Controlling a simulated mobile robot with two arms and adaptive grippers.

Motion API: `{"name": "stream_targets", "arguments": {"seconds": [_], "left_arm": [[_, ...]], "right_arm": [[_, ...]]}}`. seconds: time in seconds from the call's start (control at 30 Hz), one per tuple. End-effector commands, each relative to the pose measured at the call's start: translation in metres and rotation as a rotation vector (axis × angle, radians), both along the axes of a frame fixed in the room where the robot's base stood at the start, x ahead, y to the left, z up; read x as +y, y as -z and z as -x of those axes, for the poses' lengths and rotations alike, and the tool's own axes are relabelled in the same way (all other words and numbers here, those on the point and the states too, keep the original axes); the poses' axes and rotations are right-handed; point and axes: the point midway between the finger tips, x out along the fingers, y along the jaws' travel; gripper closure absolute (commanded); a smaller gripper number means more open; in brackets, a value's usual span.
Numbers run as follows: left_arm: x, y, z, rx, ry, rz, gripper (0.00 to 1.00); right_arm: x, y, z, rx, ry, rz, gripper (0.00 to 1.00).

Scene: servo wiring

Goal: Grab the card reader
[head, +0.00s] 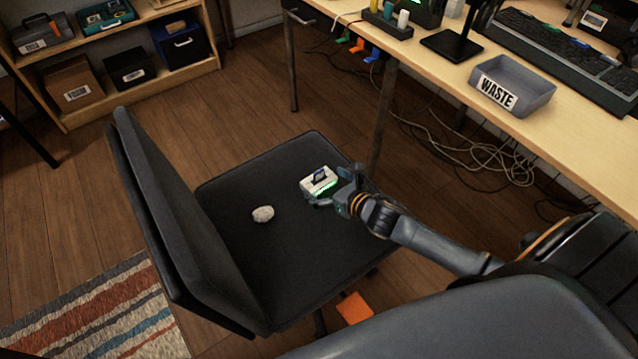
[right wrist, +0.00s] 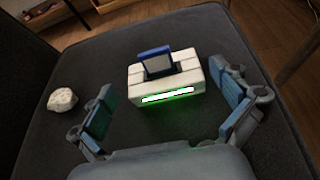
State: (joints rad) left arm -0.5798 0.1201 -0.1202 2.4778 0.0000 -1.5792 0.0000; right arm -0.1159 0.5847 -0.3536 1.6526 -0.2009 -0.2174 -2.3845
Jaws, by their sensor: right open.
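My left gripper is not in view.
A crumpled white ball (head: 263,214) lies on the seat, left of the reader. The chair's backrest (head: 180,215) rises at left. A desk with a grey waste tray (head: 512,84) stands at right, cables beneath. A shelf (head: 140,85) is at back left.

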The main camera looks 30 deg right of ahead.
Motion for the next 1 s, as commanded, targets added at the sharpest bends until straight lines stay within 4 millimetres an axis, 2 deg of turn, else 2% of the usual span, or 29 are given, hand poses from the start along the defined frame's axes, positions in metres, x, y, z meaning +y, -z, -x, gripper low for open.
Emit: {"name": "stream_targets", "arguments": {"seconds": [0.1, 0.2, 0.5, 0.53, 0.77, 1.0], "left_arm": [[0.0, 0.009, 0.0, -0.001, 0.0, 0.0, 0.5], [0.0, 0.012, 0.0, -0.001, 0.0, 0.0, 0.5], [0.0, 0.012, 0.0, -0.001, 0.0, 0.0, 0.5], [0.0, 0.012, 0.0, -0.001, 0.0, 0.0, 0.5], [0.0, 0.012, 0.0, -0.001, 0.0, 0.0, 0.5], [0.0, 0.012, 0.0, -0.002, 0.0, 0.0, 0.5]], "right_arm": [[0.001, 0.01, -0.02, -0.003, 0.0, -0.001, 0.0], [0.004, 0.014, -0.03, -0.002, 0.0, -0.001, 0.0], [0.005, 0.015, -0.035, 0.0, -0.002, -0.001, 0.0], [0.005, 0.015, -0.035, 0.0, -0.001, 0.0, 0.02], [0.005, 0.015, -0.035, 0.0, -0.001, 0.001, 0.48], [0.005, 0.015, -0.035, -0.001, -0.001, 0.0, 0.48]]}}
